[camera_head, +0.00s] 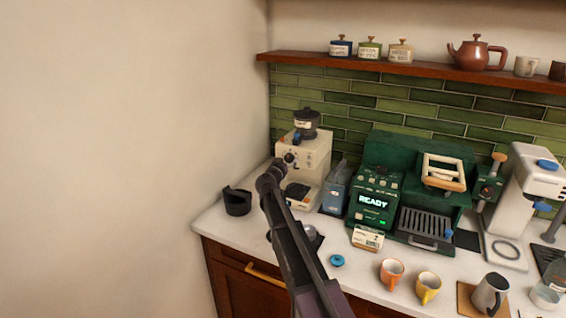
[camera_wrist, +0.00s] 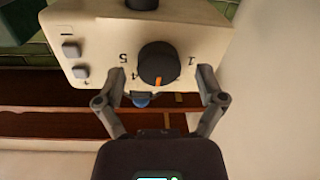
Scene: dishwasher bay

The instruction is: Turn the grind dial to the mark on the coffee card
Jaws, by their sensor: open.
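The grinder (camera_head: 302,160) is a cream machine with a dark hopper, standing at the back left of the counter. Its round black grind dial (camera_wrist: 157,64) has an orange pointer aimed toward the bottom of the wrist picture. Upside-down numbers show around it, with 5 at left and 1 at right; others are partly hidden. My gripper (camera_wrist: 161,80) is open, its two fingers on either side of the dial and apart from it. In the head view my gripper (camera_head: 274,174) is at the grinder's front. A small card (camera_head: 367,238) stands before the green machine; its print is unreadable.
A black cup (camera_head: 237,201) stands left of the grinder. The green coffee machine (camera_head: 372,200) reads READY. A blue lid (camera_head: 337,260), an orange mug (camera_head: 391,273) and a yellow mug (camera_head: 428,288) are on the front counter. The wall is close on the left.

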